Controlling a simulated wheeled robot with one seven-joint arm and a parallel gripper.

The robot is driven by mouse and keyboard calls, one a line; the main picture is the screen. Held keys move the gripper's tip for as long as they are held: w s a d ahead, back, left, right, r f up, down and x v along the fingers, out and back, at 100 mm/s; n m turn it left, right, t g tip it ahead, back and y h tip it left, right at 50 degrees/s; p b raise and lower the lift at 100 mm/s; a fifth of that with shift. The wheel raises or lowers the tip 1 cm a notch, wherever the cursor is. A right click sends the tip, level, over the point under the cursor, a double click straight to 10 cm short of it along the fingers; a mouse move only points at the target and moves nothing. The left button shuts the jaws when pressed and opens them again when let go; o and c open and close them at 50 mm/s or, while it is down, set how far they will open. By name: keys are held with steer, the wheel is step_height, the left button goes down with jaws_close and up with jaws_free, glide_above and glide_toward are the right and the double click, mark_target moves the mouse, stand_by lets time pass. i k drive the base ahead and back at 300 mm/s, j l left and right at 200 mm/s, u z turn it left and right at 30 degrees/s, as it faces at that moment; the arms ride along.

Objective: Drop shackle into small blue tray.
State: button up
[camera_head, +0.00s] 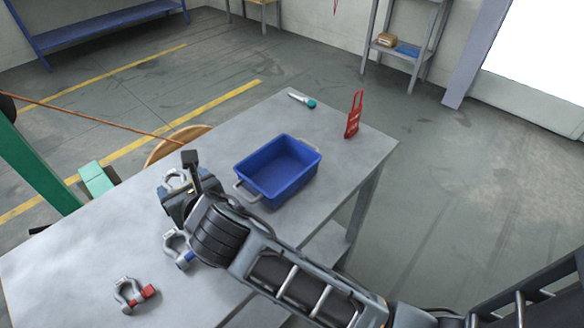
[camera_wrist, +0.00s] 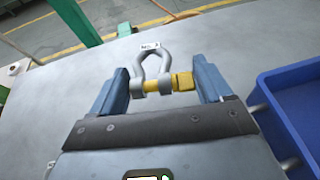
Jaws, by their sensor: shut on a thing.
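A grey shackle with a yellow pin (camera_wrist: 158,84) sits between the two blue fingers of my gripper (camera_wrist: 163,77) in the wrist view. My gripper is shut on it, with the bow pointing away from the palm. In the head view the shackle's grey bow (camera_head: 173,178) shows just past my gripper (camera_head: 178,197), left of the tray. The small blue tray (camera_head: 276,171) stands on the table, and its inside looks empty. In the wrist view the tray (camera_wrist: 290,112) is at the right edge, beside my gripper, and partly cut off.
A blue-pinned shackle (camera_head: 178,249) lies beside my wrist, partly hidden. A red-pinned shackle (camera_head: 131,294) lies nearer the table's front. A red tag-like item (camera_head: 354,115) and a teal-ended tool (camera_head: 303,101) lie beyond the tray. The grey table (camera_head: 70,255) is bare at left.

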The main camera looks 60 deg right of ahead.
mark_target(283, 169)
steer(key=i+l+z, duration=0.1)
steer(key=z, duration=0.25)
steer(key=i+l+z, duration=0.1)
steer(key=z, duration=0.25)
steer(key=k+j+z, duration=0.25)
steer(key=k, duration=0.2)
steer(key=k+j+z, duration=0.45)
